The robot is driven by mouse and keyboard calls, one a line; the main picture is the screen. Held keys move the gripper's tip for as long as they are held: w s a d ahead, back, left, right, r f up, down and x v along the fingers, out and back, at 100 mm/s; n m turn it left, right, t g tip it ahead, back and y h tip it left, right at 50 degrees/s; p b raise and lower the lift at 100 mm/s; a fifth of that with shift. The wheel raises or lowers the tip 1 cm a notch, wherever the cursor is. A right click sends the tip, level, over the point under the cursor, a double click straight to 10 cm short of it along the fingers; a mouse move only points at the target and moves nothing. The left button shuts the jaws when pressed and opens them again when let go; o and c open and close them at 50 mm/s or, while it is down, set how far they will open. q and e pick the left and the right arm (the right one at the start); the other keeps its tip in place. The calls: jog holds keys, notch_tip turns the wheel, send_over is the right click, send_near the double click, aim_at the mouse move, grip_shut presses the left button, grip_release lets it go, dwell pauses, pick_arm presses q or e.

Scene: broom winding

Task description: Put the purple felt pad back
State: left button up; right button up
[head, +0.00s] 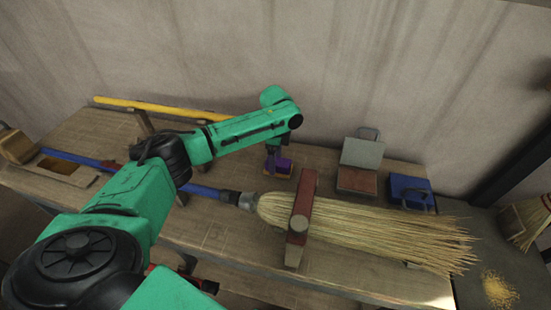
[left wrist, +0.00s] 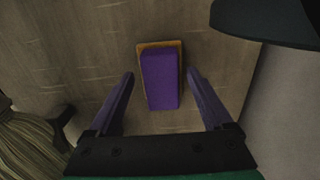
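The purple felt pad (left wrist: 161,80) sits on a slightly larger tan base (left wrist: 174,42) on the bench, in the upper middle of the left wrist view. In the head view the pad (head: 284,165) shows just beyond the broom, partly hidden by my left gripper (head: 271,162). In the left wrist view the fingers of my left gripper (left wrist: 162,82) are spread wide, one on each side of the pad's near part, with a gap on both sides. It holds nothing. My right gripper is not in view.
A broom with a blue handle (head: 205,191) lies across the wooden bench (head: 215,237), its straw head (head: 390,228) under a red-topped clamp (head: 301,213). A yellow pole (head: 150,106) lies behind. An open hinged box (head: 362,155) and a blue box (head: 409,190) stand at the right.

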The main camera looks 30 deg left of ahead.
pick_arm(q)
notch_tip(320, 180, up, 12)
jog(key=b, duration=0.1)
dwell(0.4)
dwell(0.3)
